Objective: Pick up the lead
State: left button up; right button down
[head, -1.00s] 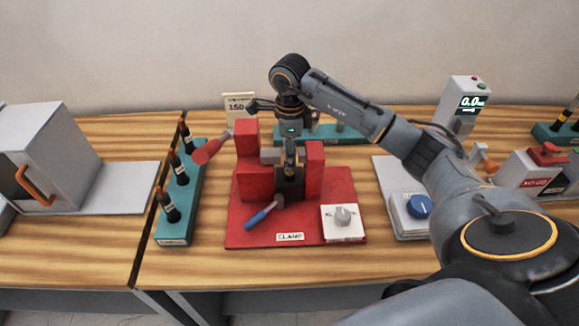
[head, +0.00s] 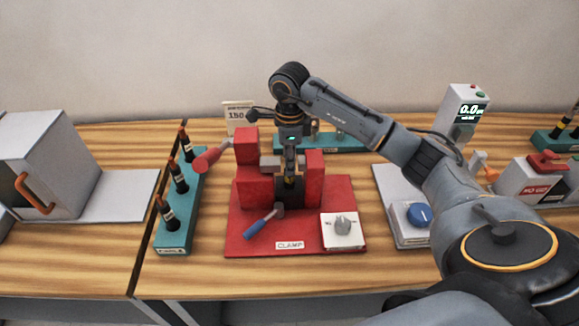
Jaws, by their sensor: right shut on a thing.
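My right gripper (head: 290,184) points straight down into the gap between the red blocks of the clamp (head: 261,190). It is shut on a small dark part with a yellowish band, mostly hidden by the fingers and the blocks. I cannot tell whether this is the lead. No other thing is clearly recognisable as the lead. My left gripper is not in view.
A teal rack (head: 176,237) with several dark, orange-tipped pieces stands left of the clamp. A grey meter (head: 466,115) stands right.

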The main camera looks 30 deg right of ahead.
notch_tip(320, 180, up, 8)
jog(key=shift+w+r+b, duration=0.1)
jog(key=shift+b, duration=0.85)
notch_tip(320, 180, up, 27)
jog(key=p, duration=1)
jog(key=shift+f, duration=0.3)
